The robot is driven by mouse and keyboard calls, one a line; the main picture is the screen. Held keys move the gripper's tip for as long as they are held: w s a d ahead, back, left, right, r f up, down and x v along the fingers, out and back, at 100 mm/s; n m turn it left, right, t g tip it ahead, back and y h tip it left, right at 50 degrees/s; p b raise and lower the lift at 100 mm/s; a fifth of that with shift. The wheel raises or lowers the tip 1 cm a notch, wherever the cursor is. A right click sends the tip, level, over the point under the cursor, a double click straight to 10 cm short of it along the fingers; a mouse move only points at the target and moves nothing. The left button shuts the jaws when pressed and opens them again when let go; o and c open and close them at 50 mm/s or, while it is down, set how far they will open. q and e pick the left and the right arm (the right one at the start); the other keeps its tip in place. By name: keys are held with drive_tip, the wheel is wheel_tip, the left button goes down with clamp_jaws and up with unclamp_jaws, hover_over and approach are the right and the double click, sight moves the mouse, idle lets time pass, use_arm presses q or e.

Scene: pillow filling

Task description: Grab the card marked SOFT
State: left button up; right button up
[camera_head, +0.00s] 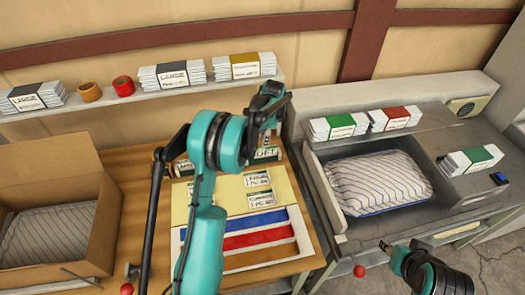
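A dark green and white label (268,154) whose visible letters read like "OFT" stands behind the yellow board. My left arm hides its left part. Two small white cards, an upper one (257,179) and a lower one (260,197), lie on the yellow board, their print too small to read surely. My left gripper (270,97) is raised above and behind the label, near the shelf's right end. Its fingers are dark and bunched, so its opening is unclear, and I see no card in it. My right gripper (388,247) shows only partly at the lower right, below the striped pillow.
A cardboard box (95,165) with a striped pillow stands left. Another striped pillow (375,182) lies in the grey tray at right. Card stacks and tape rolls (90,92) line the shelf. A compartment tray (285,222) with blue, red and brown strips lies in front.

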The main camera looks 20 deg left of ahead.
sight(263, 149)
use_arm(q)
drive_tip(key=f, duration=0.3)
drive_tip(key=shift+w+a+b, duration=0.25)
drive_tip(key=shift+b, duration=0.1)
drive_tip(key=f, duration=0.1)
drive_tip(key=f+b, duration=0.1)
drive_tip(key=f, duration=0.2)
drive_tip(key=shift+w+a+f, duration=0.15)
drive_tip(key=shift+w+a, duration=0.05)
drive_tip(key=shift+a, duration=0.05)
drive_tip(key=shift+a+f, duration=0.1)
drive_tip(key=shift+f, duration=0.35)
drive_tip(key=shift+r, duration=0.1)
drive_tip(key=shift+c, duration=0.9)
clamp_jaws()
